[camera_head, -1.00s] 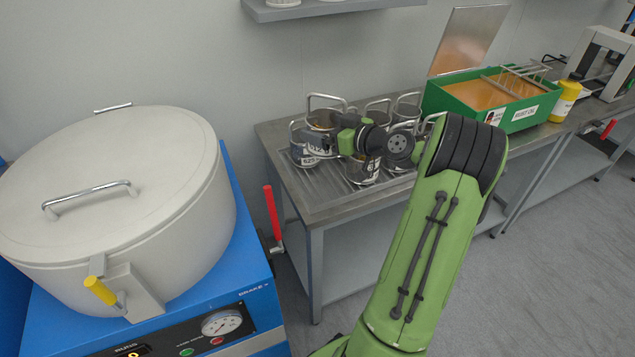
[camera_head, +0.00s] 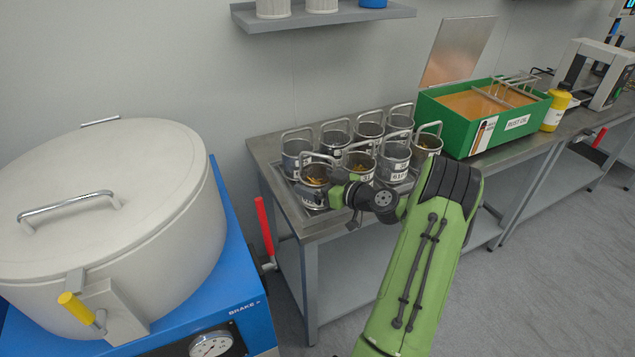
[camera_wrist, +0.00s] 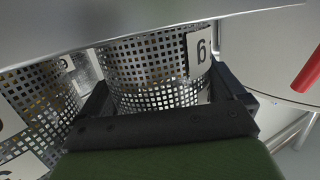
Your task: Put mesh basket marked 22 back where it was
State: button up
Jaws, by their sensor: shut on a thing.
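My gripper (camera_head: 338,190) is shut on a mesh basket (camera_head: 314,187) with an upright loop handle and brown contents, at the front left of a tray of baskets on the bench. Its base is at or just above the tray; I cannot tell whether it touches. In the wrist view the perforated basket (camera_wrist: 150,75) sits between the dark jaws (camera_wrist: 165,92). Its white label is partly cut off, and I cannot read the full number. Several similar baskets (camera_head: 296,153) stand behind and to the right, close to the held one.
The metal tray (camera_head: 318,222) lies on the steel bench. A green tank (camera_head: 455,130) of orange liquid stands to the right, with a yellow bottle (camera_head: 555,108) beyond it. A large lidded pot (camera_head: 110,220) stands on a blue machine at left. A wall shelf (camera_head: 330,17) hangs above.

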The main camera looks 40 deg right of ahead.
jog(key=o, duration=1.1)
jog(key=shift+f, duration=0.1)
jog(key=shift+o, duration=0.2)
jog(key=shift+s+r+p, duration=0.3)
jog(key=v, duration=1.1)
jog(key=shift+s+p, duration=0.2)
jog(key=shift+p, duration=0.2)
